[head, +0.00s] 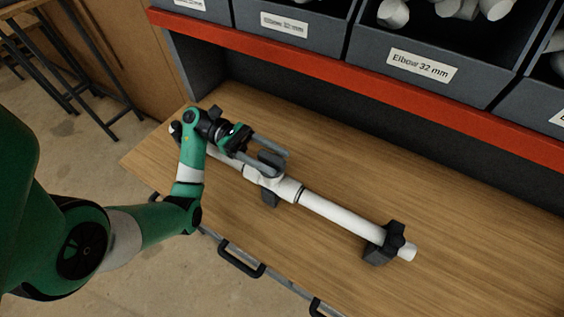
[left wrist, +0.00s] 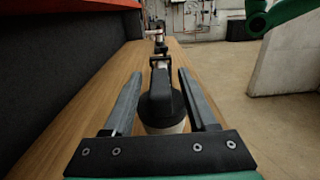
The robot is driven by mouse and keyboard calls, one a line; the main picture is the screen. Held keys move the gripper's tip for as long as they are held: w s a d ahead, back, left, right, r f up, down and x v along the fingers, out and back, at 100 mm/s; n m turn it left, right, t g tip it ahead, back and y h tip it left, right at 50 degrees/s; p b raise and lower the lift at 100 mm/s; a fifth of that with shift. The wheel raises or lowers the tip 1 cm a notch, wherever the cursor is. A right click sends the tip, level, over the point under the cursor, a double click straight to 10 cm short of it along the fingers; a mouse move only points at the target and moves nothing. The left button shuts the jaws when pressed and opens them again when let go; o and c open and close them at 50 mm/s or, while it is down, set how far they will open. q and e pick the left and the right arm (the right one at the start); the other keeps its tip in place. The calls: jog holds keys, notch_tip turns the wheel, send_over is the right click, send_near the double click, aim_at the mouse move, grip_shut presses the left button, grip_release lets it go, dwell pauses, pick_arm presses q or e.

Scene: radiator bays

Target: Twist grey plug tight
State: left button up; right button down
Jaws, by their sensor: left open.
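The dark grey plug (head: 270,158) sits on the short branch of a white tee (head: 263,178) in the pipe assembly on the bench. In the left wrist view the plug (left wrist: 159,100) shows a raised grip bar and a round base above a white collar (left wrist: 166,127). My left gripper (head: 276,162) is open, with its fingers on either side of the plug. In the left wrist view the left gripper (left wrist: 160,73) shows a gap between each finger and the plug. Whether the plug is fully seated cannot be told. My right gripper is not in view.
The white pipe (head: 338,214) runs across the wooden bench (head: 445,200) in black clamps, one (head: 383,246) near its right end. A shelf with a red edge (head: 350,79) and grey bins labelled Elbow 32 mm (head: 421,66) stands behind. The right of the bench is clear.

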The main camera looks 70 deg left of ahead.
aim_at(259, 152)
pick_arm(q)
jog(key=shift+s+a+f+b, duration=0.25)
jog(key=shift+s+a+b, duration=0.2)
jog(key=shift+a+b, duration=0.2)
jog(key=shift+s+a+f+b, duration=0.2)
jog(key=shift+s+a+b, duration=0.25)
jog(key=shift+a+b, duration=0.15)
jog(key=shift+s+a+r+b, duration=0.15)
jog(key=shift+s+a+b, duration=0.15)
jog(key=shift+b, duration=0.1)
jog(key=shift+s+a+r, duration=0.15)
jog(key=shift+r, duration=0.1)
